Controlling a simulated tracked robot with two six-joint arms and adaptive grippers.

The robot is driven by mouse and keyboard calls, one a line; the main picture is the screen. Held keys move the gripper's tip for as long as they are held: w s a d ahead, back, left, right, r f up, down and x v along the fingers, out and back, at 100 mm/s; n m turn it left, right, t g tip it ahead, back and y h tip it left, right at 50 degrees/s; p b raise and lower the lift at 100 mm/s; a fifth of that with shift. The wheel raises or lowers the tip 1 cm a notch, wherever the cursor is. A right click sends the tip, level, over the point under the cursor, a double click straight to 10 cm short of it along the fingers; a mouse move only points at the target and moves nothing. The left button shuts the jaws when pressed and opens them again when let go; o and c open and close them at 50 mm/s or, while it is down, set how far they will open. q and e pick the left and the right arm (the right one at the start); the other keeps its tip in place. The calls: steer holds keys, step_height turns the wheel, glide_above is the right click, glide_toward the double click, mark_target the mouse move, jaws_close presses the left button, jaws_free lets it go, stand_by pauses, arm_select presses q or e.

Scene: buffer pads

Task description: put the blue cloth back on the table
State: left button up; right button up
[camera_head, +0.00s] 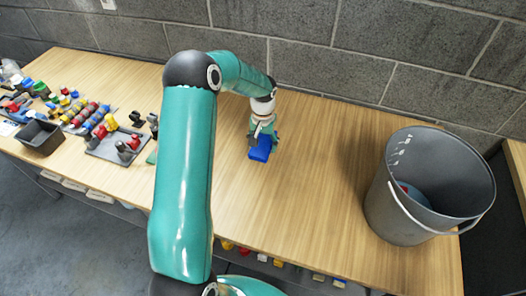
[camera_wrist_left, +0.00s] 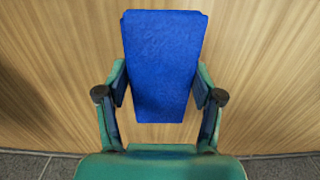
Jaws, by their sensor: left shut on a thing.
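The blue cloth (camera_head: 261,149) is a small folded rectangle, held at the middle of the wooden table (camera_head: 320,185). My left gripper (camera_head: 262,140) is shut on it, with the arm reaching in over the table. In the left wrist view the cloth (camera_wrist_left: 162,60) lies flat-faced between the two fingers of the left gripper (camera_wrist_left: 160,92), with wood grain behind it. I cannot tell whether the cloth touches the table or hangs just above it. My right gripper is not in view.
A grey bucket (camera_head: 395,215) with a bluish thing inside stands at the table's right. Colourful parts on racks (camera_head: 112,148) and a dark bin (camera_head: 38,138) fill the left end. A block wall (camera_head: 300,50) runs behind. The wood around the cloth is clear.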

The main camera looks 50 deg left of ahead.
arm_select(q)
step_height(320, 180, down, 4)
steer(key=shift+f+p, duration=0.2)
steer(key=shift+p, duration=0.2)
steer(key=shift+f, duration=0.5)
steer(key=o, duration=1.2)
